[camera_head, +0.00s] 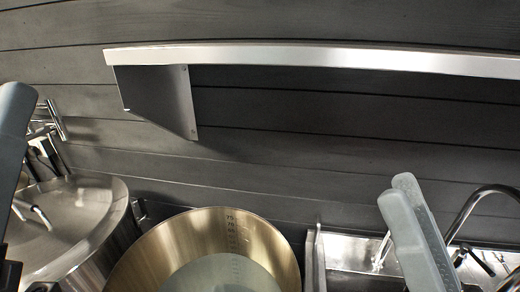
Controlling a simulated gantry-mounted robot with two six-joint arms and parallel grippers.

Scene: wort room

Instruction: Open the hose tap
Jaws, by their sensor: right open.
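A curved chrome spout (484,194) rises at the right edge over the sink. A small chrome fitting with a black part (476,258) sits below it. I cannot tell which of these belongs to the hose tap, and no hose shows clearly. My right gripper (404,186) is open and empty, its pale grey fingers pointing up in front of the sink, left of the spout. It looks apart from the spout, and it hides part of the sink behind it.
A lidded steel pot (75,225) stands at the left, with chrome pipework (46,122) behind it. An open brass-coloured pot (190,232) with volume marks stands in the middle. The steel sink (345,254) is at the right. A steel wall shelf (300,57) runs above.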

